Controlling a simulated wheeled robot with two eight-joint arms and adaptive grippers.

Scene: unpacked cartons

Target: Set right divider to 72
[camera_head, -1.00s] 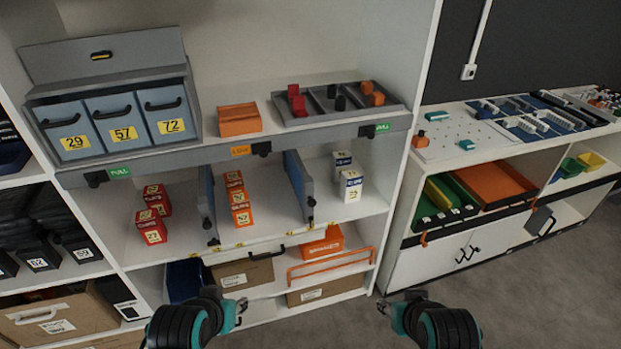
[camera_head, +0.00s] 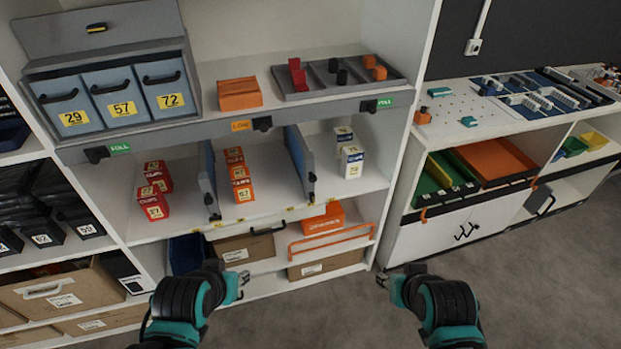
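The right divider (camera_head: 301,160) is a blue-grey upright panel with a dark knob at its front edge. It stands on the middle shelf between the orange cartons (camera_head: 240,182) and the white cartons (camera_head: 351,162). The left divider (camera_head: 208,182) stands between the red cartons (camera_head: 154,203) and the orange ones. A yellow 72 label marks the right blue bin (camera_head: 164,88) above. My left gripper (camera_head: 243,286) looks open and empty, in front of the lower shelf. My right gripper (camera_head: 382,281) looks open and empty, right of the orange rail, clear of both dividers.
A grey ledge (camera_head: 210,132) with dark knobs and small tags overhangs the dividers. An orange rail (camera_head: 333,241) and cardboard boxes (camera_head: 325,264) sit below. A low cabinet (camera_head: 437,239) stands at right. The floor (camera_head: 540,290) is free at lower right.

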